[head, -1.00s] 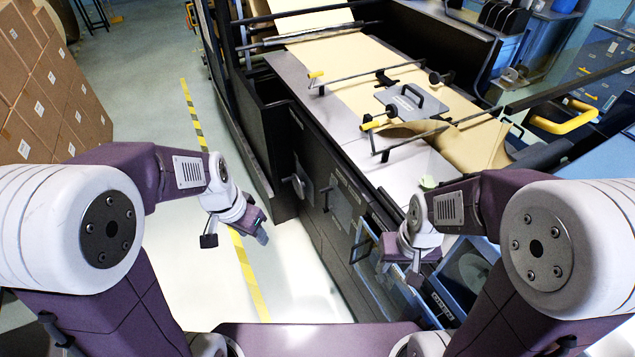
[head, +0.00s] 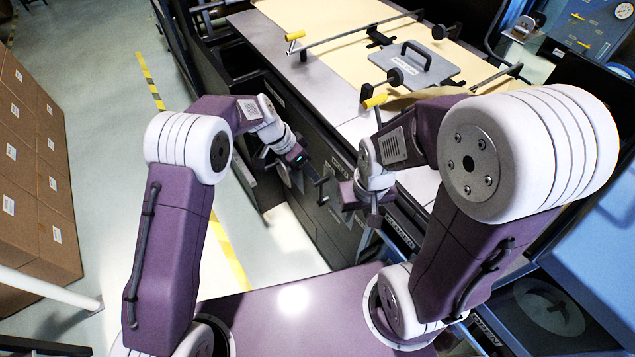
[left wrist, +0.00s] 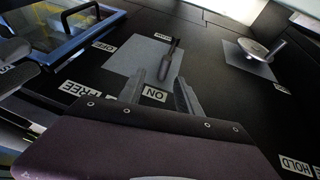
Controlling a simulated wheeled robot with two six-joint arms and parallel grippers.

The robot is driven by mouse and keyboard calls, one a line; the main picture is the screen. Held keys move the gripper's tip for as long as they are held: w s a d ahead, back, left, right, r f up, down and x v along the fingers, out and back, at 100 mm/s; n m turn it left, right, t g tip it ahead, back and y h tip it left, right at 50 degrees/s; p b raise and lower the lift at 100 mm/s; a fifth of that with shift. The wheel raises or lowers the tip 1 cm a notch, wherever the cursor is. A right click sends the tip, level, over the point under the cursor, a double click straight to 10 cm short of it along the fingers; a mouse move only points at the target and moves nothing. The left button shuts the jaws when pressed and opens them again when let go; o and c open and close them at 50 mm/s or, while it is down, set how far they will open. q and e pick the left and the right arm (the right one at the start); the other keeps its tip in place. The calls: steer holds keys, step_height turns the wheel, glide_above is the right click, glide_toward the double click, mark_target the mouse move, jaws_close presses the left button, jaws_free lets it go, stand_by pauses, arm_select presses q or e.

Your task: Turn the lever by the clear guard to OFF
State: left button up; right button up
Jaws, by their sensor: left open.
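In the left wrist view the lever (left wrist: 172,62) is a dark handle on a grey plate (left wrist: 137,62) on the black panel. An ON label (left wrist: 154,94) sits by its near end. The clear guard (left wrist: 80,35), blue-framed with a black handle, is at upper left. My left gripper (left wrist: 158,90) is open and points at the plate, the lever appearing between its fingers; contact cannot be told. In the head view my left gripper (head: 312,172) is at the panel front. My right gripper (head: 370,212) hangs close to its right; its jaws are unclear and it hides part of the panel.
A round knob (left wrist: 256,50) on its own plate is at right in the left wrist view, with a HOLD label (left wrist: 296,164) below. The kraft paper table (head: 350,75) carries a grey handled plate (head: 414,66). Cartons (head: 35,170) stand at left; the floor between is clear.

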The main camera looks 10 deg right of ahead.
mark_target(320, 182)
arm_select(q)
steer(key=x, duration=0.6)
steer(key=p+x, duration=0.1)
steer(key=x, duration=0.2)
steer(key=shift+w+a, duration=0.15)
steer(key=shift+w, duration=0.2)
steer(key=shift+w+f, duration=0.2)
steer(key=shift+f, duration=0.05)
steer(key=shift+s, duration=0.1)
jaws_close()
steer(key=shift+r, duration=0.1)
stand_by(0.4)
